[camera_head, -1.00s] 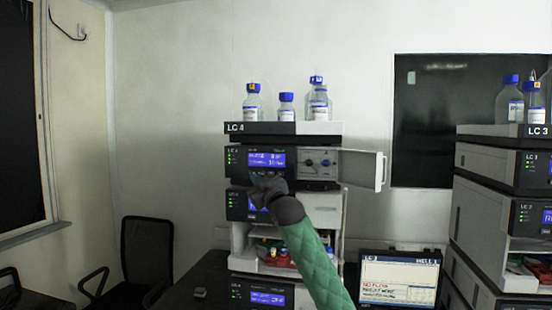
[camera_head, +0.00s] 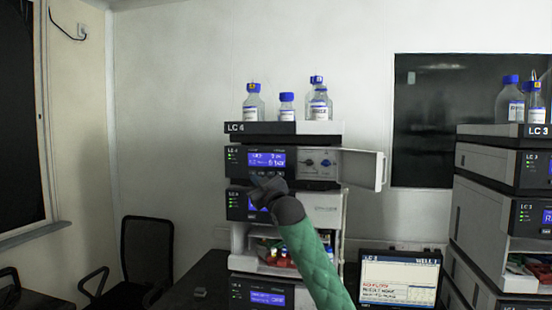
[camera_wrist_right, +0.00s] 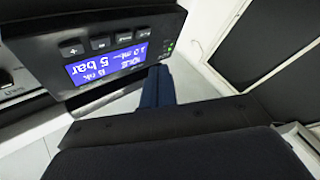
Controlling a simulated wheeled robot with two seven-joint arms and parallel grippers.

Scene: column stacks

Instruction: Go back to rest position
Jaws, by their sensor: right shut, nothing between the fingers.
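My right gripper (camera_head: 262,184) is in front of the LC 4 stack (camera_head: 270,128), at the lower edge of its upper module's blue display (camera_head: 266,160). Its arm has a green quilted sleeve and comes up from below. The fingers are shut with nothing between them. In the right wrist view the dark blue finger (camera_wrist_right: 158,88) points toward the module, close to a lit display (camera_wrist_right: 105,62) that reads 5 bar; I cannot tell whether it touches. The gripper hides part of the second module's display. My left gripper is not in view.
An open door panel (camera_head: 378,170) sticks out at the stack's right. Several blue-capped bottles (camera_head: 287,106) stand on top. The LC 3 stack (camera_head: 505,160) is at right, a monitor (camera_head: 399,280) between them low down. A black chair (camera_head: 146,255) is at left; the space above it is free.

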